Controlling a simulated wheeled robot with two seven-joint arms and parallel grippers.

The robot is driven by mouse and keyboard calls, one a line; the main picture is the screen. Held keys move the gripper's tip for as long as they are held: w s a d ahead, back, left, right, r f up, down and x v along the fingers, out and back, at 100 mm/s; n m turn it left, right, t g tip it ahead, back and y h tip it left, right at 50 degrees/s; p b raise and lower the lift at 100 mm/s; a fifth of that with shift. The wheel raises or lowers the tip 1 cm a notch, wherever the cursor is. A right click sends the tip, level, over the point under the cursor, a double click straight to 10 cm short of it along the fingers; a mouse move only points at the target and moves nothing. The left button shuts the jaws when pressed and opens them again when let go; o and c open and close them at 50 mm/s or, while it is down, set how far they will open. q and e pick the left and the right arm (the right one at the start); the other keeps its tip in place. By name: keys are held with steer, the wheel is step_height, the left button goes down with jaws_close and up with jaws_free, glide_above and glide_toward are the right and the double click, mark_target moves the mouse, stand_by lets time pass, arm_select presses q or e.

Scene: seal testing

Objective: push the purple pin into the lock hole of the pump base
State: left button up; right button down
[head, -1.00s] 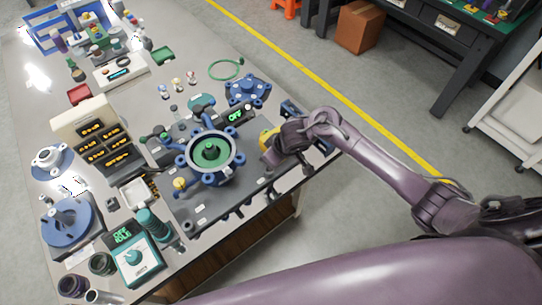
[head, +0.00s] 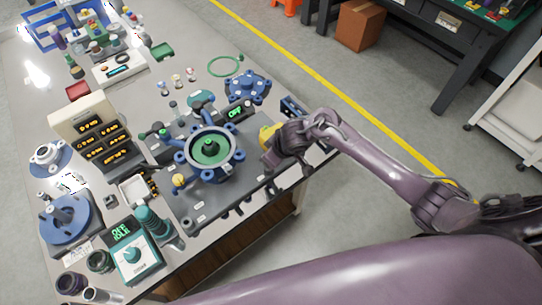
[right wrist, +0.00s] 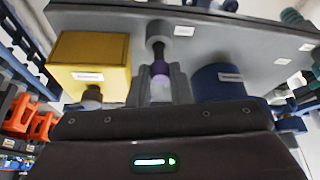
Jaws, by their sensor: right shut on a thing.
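The pump base (head: 232,166) is a blue ring-shaped housing with a green centre, on a dark plate on the table. My right gripper (head: 276,153) is at the plate's right side, next to a yellow block. In the right wrist view my right gripper (right wrist: 160,88) is shut on the purple pin (right wrist: 160,69), whose pale part sits between the fingers. The pin is in line with a dark rod and grey collar (right wrist: 158,32) on the plate. The lock hole itself is not clearly visible, and I cannot tell how deep the pin is. My left gripper is not in view.
The yellow block (right wrist: 88,62) stands close on the left of the fingers and a blue cylinder (right wrist: 222,82) close on the right. A teal control box (head: 133,255) and a blue flanged part (head: 247,86) stand elsewhere on the table.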

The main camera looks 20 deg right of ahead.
steer(key=shift+f, duration=0.35)
stand_by(0.3)
steer(key=c, duration=1.2)
jaws_free()
steer(key=shift+c, duration=0.2)
steer(key=shift+r+p, duration=2.5)
steer(key=shift+p, duration=0.35)
